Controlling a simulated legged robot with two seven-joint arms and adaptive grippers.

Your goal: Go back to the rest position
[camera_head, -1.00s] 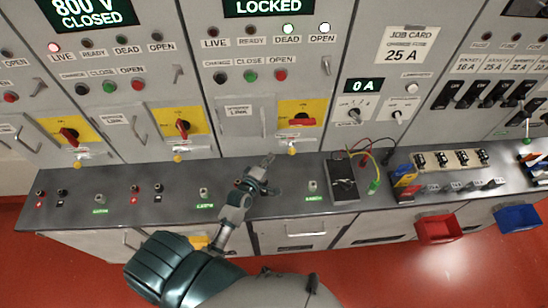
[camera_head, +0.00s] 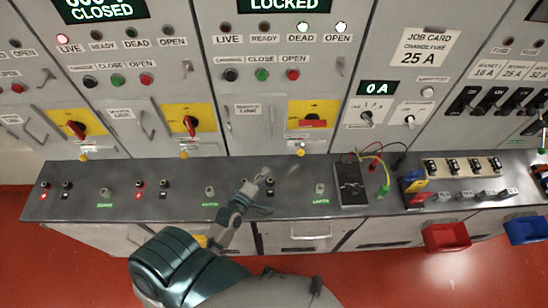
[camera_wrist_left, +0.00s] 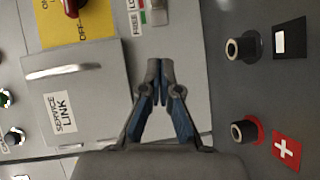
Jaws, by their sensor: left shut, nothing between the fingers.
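My left gripper (camera_head: 262,178) is above the grey bench top (camera_head: 120,178), near the middle of the bench in the head view. In the left wrist view the left gripper (camera_wrist_left: 160,68) has its fingertips together, with nothing between them. Behind it in that view are a panel door marked service link (camera_wrist_left: 88,95) and two round black terminals (camera_wrist_left: 245,48) to the right, one by a red plus label. My right gripper is not in view.
Grey cabinets with yellow-plated red switches (camera_head: 190,122) rise behind the bench. A black meter (camera_head: 350,182) with coloured leads lies right of the gripper. Red (camera_head: 446,236) and blue (camera_head: 526,229) bins hang at the front right. The red floor is clear.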

